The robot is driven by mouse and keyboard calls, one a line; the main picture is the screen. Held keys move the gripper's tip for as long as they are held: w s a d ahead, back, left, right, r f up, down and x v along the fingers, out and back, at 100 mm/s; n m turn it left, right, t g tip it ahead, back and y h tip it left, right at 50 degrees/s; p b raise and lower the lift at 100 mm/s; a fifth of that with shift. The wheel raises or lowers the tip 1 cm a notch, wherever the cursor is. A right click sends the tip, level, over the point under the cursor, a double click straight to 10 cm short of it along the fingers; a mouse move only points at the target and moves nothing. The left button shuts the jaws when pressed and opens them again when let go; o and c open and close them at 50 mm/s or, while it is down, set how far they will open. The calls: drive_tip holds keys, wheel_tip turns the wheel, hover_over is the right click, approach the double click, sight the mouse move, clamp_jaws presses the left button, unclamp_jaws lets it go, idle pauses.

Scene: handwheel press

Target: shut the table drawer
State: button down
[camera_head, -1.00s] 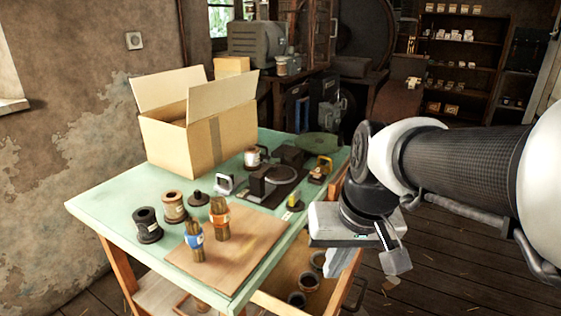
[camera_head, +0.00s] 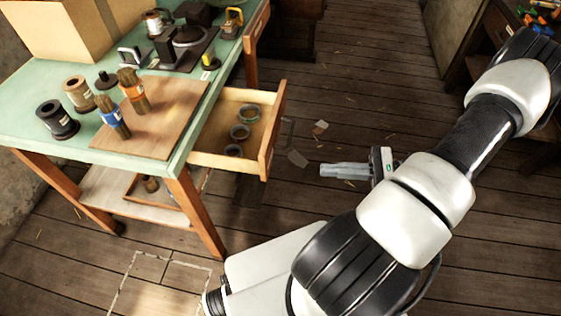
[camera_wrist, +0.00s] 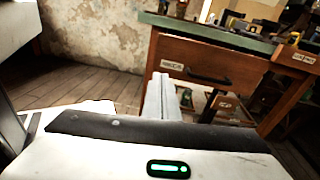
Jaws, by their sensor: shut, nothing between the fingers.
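The table drawer (camera_head: 268,150) stands pulled out from the right side of the green-topped table (camera_head: 120,160). Several dark rings lie inside it. Its wooden front with a dark bar handle shows in the wrist view (camera_wrist: 208,62), facing my camera. My gripper (camera_head: 324,170) is shut and empty, right of the drawer front in the head view and apart from it. The closed fingers also show in the wrist view (camera_wrist: 163,85), pointing toward the left part of the drawer front.
Bare plank floor (camera_head: 350,100) lies to the right. A dark bench (camera_head: 500,50) stands far right.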

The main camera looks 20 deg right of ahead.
sight(268, 162)
drive_tip(key=shift+m+t, duration=0.8)
drive_tip(key=x, duration=0.4)
drive_tip(key=b+x, duration=0.1)
drive_tip(key=x, duration=0.3)
drive_tip(key=f+b+x, duration=0.1)
drive_tip(key=x, duration=0.4)
drive_tip(key=shift+a, duration=0.1)
